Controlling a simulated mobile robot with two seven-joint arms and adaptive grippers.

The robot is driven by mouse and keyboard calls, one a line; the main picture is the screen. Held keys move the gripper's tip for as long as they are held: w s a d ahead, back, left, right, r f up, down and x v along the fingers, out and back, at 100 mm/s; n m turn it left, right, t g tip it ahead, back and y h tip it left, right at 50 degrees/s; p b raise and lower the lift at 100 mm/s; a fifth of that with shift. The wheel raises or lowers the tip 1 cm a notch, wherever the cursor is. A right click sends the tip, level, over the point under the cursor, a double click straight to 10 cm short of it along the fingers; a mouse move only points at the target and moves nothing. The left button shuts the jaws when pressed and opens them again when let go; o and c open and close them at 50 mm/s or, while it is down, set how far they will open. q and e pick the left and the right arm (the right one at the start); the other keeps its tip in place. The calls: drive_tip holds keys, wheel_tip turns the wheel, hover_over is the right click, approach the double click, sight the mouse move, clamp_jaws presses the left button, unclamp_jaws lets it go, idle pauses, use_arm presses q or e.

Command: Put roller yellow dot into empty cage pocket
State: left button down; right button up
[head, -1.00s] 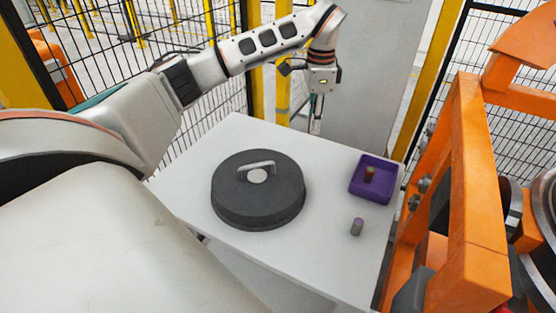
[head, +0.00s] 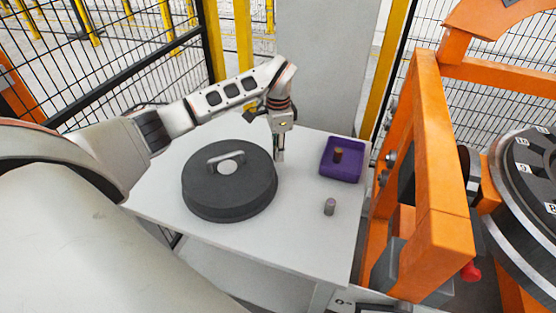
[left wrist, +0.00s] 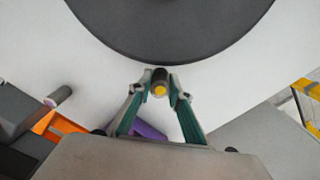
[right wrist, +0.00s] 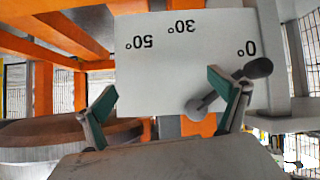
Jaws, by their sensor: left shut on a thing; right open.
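My left gripper (head: 279,157) is beside the right rim of the dark round lid on the white table. In the left wrist view my left gripper (left wrist: 160,90) is shut on a dark roller with a yellow dot (left wrist: 160,77); the dot faces the camera. I cannot tell whether the roller touches the table. My right gripper (right wrist: 163,95) is open and empty in the right wrist view, before a white angle plate. A dark ring with marked segments (head: 528,165) shows at the right edge of the head view; I cannot make out an empty cage pocket.
The dark lid with a handle (head: 228,195) stands on the white table (head: 285,225). A purple tray (head: 343,174) holds a brownish roller (head: 338,155). A grey roller (head: 329,207) stands nearer. An orange frame (head: 440,210) borders the right. A knobbed lever (right wrist: 225,90) crosses the angle plate.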

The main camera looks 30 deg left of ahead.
use_arm(q)
drive_tip(key=shift+f, duration=2.05)
drive_tip(key=shift+f, duration=0.1)
drive_tip(key=c, duration=2.1)
unclamp_jaws()
drive_tip(key=shift+f, duration=0.1)
drive_tip(key=shift+c, duration=0.2)
drive_tip(key=shift+o, duration=1.3)
